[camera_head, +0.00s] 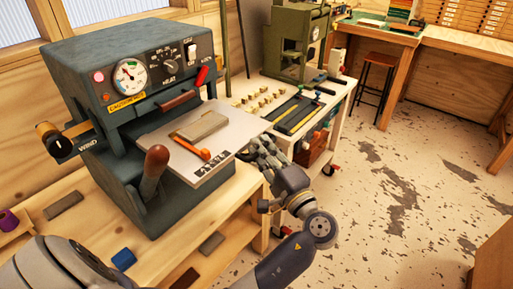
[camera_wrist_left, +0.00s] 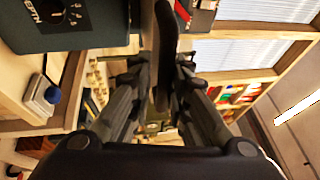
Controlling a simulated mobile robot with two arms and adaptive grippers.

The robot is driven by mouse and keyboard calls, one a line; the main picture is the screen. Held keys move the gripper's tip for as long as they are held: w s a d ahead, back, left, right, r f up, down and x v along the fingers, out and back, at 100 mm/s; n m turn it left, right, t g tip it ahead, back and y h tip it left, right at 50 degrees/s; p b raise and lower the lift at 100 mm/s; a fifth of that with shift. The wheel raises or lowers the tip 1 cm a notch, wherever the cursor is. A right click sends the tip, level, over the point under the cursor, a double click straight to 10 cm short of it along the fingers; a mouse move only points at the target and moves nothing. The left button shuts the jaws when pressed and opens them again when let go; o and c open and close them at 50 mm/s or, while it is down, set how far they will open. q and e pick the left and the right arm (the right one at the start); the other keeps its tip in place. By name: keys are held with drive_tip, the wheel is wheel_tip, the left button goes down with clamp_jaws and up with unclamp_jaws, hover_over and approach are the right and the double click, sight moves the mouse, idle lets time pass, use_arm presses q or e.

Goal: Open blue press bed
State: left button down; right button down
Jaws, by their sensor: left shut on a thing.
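The blue-grey press (camera_head: 122,60) stands on a wooden bench in the head view, with dials and a red lever on its front. My left gripper (camera_head: 258,150) is at the bed's right edge. The exact contact is hidden in the head view. My right gripper is not in view.
A brown-knobbed lever (camera_head: 154,168) stands up in front of the bed. A blue block (camera_head: 123,259) and dark pieces lie on the bench. Right of it, a white cart (camera_head: 335,105) carries small wooden blocks and an olive press (camera_head: 297,42). The floor further right is open.

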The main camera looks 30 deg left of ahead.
use_arm(q)
drive_tip(key=c, duration=1.7)
unclamp_jaws()
drive_tip(key=shift+r, duration=0.4)
drive_tip(key=shift+o, duration=0.2)
drive_tip(key=shift+d+f, duration=0.25)
drive_tip(key=r+v, duration=0.1)
drive_tip(key=v, duration=0.6)
drive_tip(key=shift+f, duration=0.4)
drive_tip(key=shift+s, duration=0.1)
